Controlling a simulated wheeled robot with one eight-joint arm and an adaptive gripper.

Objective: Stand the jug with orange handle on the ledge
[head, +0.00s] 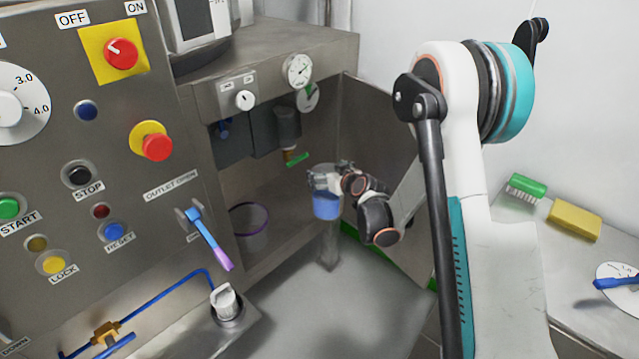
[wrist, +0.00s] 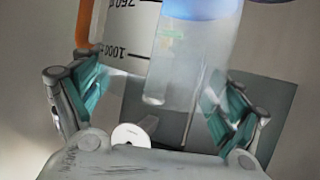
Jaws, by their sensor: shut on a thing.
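My gripper (head: 328,180) reaches in from the right and is shut on a clear vessel with blue contents (head: 326,206), held upright in front of the open metal recess. In the wrist view, the jug with orange handle (wrist: 125,35) shows printed marks, its handle (wrist: 86,22) at the left. It lies between the teal finger pads of my gripper (wrist: 160,105). A clear part with blue (wrist: 195,70) overlaps it there. The handle is not visible in the head view. A metal ledge (head: 285,213) forms the recess bottom; I cannot tell whether the vessel touches anything.
A purple-rimmed clear container (head: 250,228) stands in the recess at left. A blue outlet lever (head: 208,238) juts out nearby. An open door (head: 380,150) flanks the recess at right. A green brush (head: 526,187) and yellow sponge (head: 574,221) lie on the right counter.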

